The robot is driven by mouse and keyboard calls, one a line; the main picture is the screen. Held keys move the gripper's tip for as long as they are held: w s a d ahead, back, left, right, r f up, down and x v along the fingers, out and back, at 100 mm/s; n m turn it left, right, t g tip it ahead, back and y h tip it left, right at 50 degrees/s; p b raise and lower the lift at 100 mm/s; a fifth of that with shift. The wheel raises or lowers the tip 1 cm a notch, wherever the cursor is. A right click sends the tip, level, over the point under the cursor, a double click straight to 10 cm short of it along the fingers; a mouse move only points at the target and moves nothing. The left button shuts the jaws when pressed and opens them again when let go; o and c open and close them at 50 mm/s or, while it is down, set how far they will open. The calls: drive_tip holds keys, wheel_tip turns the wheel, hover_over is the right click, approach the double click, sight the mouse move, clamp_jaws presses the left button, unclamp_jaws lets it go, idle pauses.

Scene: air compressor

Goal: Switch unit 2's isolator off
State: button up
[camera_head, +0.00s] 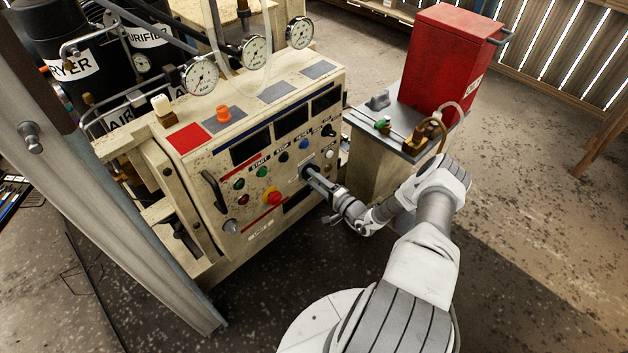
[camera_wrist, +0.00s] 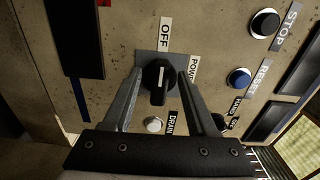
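A black rotary knob (camera_wrist: 158,82) on a grey square plate sits on the beige control panel (camera_head: 258,228). A label "OFF" is above it in the wrist view, and a partly covered label starting "POW" is to its right. The knob's grip lies roughly along the picture's vertical; I cannot tell for sure which way it points. My gripper (camera_wrist: 160,76) reaches to the panel with one finger on each side of the knob, apart, with small gaps visible. In the head view my gripper (camera_head: 308,172) hides most of the knob. No unit number is readable.
Nearby are a black button (camera_wrist: 265,23) marked "STOP", a blue button (camera_wrist: 239,77) marked "RESET" and a pale button (camera_wrist: 153,125) by "DRAIN". A red-yellow emergency button (camera_head: 273,197) is left of my gripper. A red box (camera_head: 442,62) stands on a cabinet behind right.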

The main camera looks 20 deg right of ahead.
drive_tip(key=p+v, duration=0.2)
drive_tip(key=v, duration=1.5)
drive_tip(key=shift+s+p, duration=0.2)
drive_tip(key=shift+p, duration=0.15)
